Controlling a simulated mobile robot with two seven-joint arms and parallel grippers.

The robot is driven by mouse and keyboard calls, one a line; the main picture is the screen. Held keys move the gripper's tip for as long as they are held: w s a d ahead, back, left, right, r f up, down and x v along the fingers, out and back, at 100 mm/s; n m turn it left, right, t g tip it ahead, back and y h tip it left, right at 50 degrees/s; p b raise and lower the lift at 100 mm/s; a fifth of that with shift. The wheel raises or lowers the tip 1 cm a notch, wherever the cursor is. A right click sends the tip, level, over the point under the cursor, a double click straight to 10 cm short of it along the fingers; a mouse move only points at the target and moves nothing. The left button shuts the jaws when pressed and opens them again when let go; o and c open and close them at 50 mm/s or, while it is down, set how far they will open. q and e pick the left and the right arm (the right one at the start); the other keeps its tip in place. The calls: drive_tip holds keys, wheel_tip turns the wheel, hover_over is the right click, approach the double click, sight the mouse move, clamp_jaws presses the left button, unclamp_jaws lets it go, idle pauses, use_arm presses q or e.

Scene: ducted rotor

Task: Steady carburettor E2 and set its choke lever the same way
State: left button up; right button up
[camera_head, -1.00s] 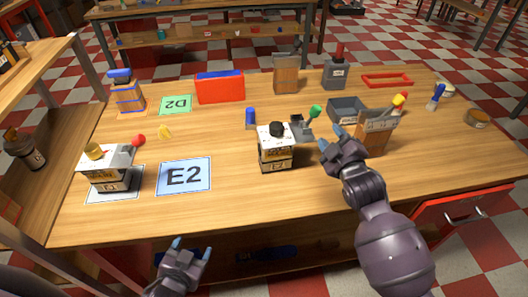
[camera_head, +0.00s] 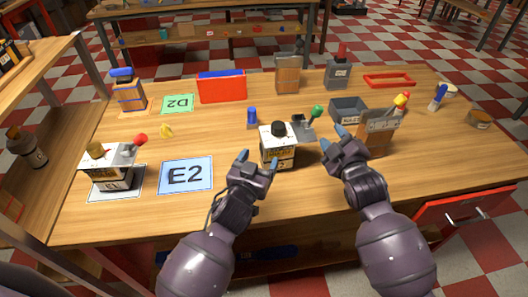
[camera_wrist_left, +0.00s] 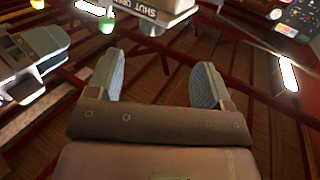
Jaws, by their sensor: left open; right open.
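A white and dark carburettor (camera_head: 279,154) with a black cap stands upright mid-table; a lever with a green knob (camera_head: 317,110) rises at its right. Its small front label is too blurred to read. The blue-edged E2 card (camera_head: 186,175) lies bare to its left. My left gripper (camera_head: 257,163) is open at the carburettor's front left, with no clear grip on it. In the left wrist view, the carburettor's lettered edge (camera_wrist_left: 150,12) is beyond the open fingers. My right gripper (camera_head: 333,142) is open, right of the carburettor and below the green knob.
A similar carburettor (camera_head: 108,162) with a red-knobbed lever (camera_head: 140,139) stands on a white card at left. The table's front middle is clear.

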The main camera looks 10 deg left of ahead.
sight(276, 130)
use_arm(q)
drive_tip(key=shift+h, duration=0.4)
drive_tip(key=w+d, duration=0.1)
drive_tip(key=w, duration=0.3)
drive_tip(key=w+d+r, duration=0.1)
drive_tip(key=w, duration=0.7)
drive_tip(key=shift+w+d+r, duration=0.2)
drive_tip(key=shift+d+r, duration=0.1)
drive_tip(key=shift+d, duration=0.1)
drive_tip(key=shift+c, duration=0.5)
drive_tip(key=c, duration=1.1)
